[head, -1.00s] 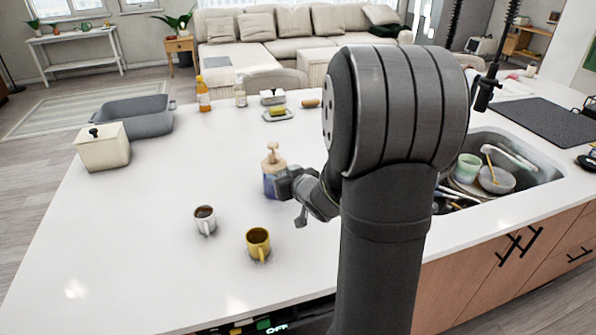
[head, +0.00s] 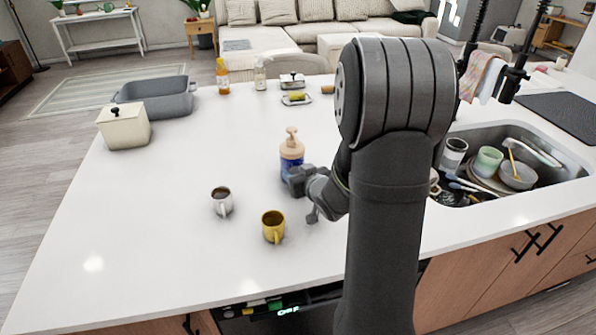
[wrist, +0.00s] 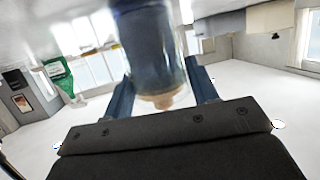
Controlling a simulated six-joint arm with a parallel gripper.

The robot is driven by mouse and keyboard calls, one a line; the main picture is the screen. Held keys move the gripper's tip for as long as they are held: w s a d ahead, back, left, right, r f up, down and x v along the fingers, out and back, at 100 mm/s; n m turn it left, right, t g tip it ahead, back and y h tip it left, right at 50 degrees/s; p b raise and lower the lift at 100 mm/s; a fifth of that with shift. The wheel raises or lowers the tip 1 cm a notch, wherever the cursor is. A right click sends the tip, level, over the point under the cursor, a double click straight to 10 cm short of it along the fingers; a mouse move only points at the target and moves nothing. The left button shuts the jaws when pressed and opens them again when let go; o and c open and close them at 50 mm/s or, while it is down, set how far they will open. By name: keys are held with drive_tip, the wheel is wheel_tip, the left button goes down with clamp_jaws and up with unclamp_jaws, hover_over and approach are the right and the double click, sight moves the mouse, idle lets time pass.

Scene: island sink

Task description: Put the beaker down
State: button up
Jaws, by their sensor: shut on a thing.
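My gripper (head: 300,180) is shut on a pump bottle (head: 291,158) with a tan pump top and a blue lower body. The bottle is upright over the middle of the white counter. I cannot tell whether its base touches the counter, as my gripper hides part of it. In the wrist view, the bottle (wrist: 155,50) is between the two blue fingers of my gripper (wrist: 160,80), with its tan pump pointing down in the picture. I see no beaker in my gripper. A greyish cylindrical vessel (head: 453,155) in the sink may be a beaker, but I cannot be sure.
A white mug (head: 222,203) and a yellow mug (head: 273,228) stand left of and nearer than my gripper. A lidded cream box (head: 124,128) and a grey basin (head: 155,98) are far left. The sink (head: 520,190) with dishes is right. The left counter (head: 130,215) is clear.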

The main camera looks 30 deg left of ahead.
drive_tip(key=shift+f, duration=0.1)
drive_tip(key=o, duration=1.1)
drive_tip(key=shift+c, duration=0.2)
drive_tip(key=shift+r, duration=0.2)
drive_tip(key=v, duration=1.2)
